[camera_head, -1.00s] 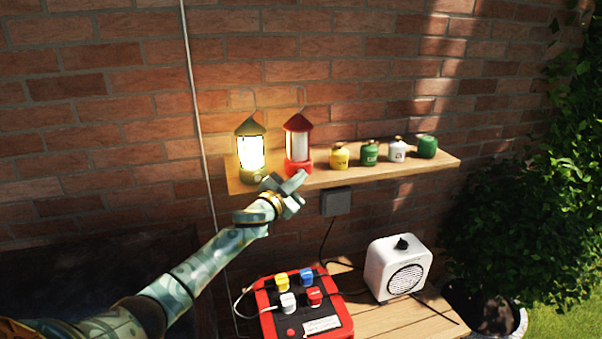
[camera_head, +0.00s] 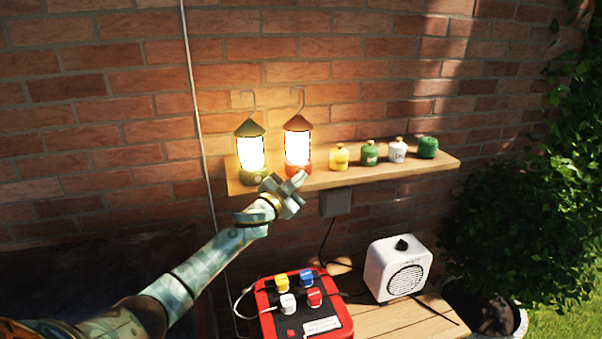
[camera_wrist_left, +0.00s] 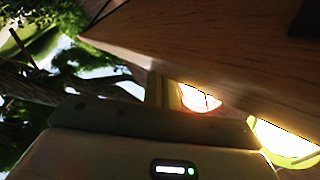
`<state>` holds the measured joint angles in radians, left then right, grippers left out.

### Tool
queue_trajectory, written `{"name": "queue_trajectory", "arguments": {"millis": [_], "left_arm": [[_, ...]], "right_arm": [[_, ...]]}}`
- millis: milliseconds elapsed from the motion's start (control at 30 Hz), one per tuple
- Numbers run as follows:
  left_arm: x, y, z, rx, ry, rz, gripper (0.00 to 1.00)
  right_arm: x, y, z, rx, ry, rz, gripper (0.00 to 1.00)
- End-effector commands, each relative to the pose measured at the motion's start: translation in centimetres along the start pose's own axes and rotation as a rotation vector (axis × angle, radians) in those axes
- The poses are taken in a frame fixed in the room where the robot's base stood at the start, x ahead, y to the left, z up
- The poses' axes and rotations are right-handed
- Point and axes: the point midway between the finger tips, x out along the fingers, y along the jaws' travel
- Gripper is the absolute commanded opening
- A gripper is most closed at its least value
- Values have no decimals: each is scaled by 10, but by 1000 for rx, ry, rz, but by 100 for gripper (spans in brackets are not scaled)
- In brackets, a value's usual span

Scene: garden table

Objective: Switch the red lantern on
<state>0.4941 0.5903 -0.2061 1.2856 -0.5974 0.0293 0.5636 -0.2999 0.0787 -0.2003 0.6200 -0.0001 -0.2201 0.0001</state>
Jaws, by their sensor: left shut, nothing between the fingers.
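The red lantern (camera_head: 298,146) stands upright on the wooden shelf and is glowing brightly. To its left stands the green lantern (camera_head: 250,150), also glowing. My left gripper (camera_head: 298,182) is shut and empty, at the shelf's front edge just below the red lantern's base. It covers part of that base, and I cannot tell whether it touches it. In the left wrist view, a reddish glowing lantern (camera_wrist_left: 200,99) shows beside the shelf board, with a second bright lantern (camera_wrist_left: 285,140) to its right. My right gripper is not in view.
Several small canisters stand right of the lanterns, the yellow one (camera_head: 339,157) nearest. A grey box (camera_head: 336,202) hangs under the shelf (camera_head: 430,164). Below, a red box with coloured plugs (camera_head: 340,329) and a white heater (camera_head: 392,285) sit on the table (camera_head: 395,318).

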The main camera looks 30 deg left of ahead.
Motion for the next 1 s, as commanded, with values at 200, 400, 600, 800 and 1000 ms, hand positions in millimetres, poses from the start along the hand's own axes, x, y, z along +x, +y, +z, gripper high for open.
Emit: {"name": "queue_trajectory", "arguments": {"millis": [200, 400, 600, 800, 1000], "left_arm": [[-7, 4, -6, -2, 0, 0, 0], [-8, 5, -6, -1, 0, 0, 0], [-11, 8, -9, -2, 0, 1, 0], [-24, 16, -20, -3, 0, 1, 0], [-37, 27, -29, -2, 0, 1, 0]], "right_arm": [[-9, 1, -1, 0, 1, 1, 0], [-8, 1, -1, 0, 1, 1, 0], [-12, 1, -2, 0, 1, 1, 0], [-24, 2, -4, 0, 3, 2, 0], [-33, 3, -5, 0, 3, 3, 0]]}}
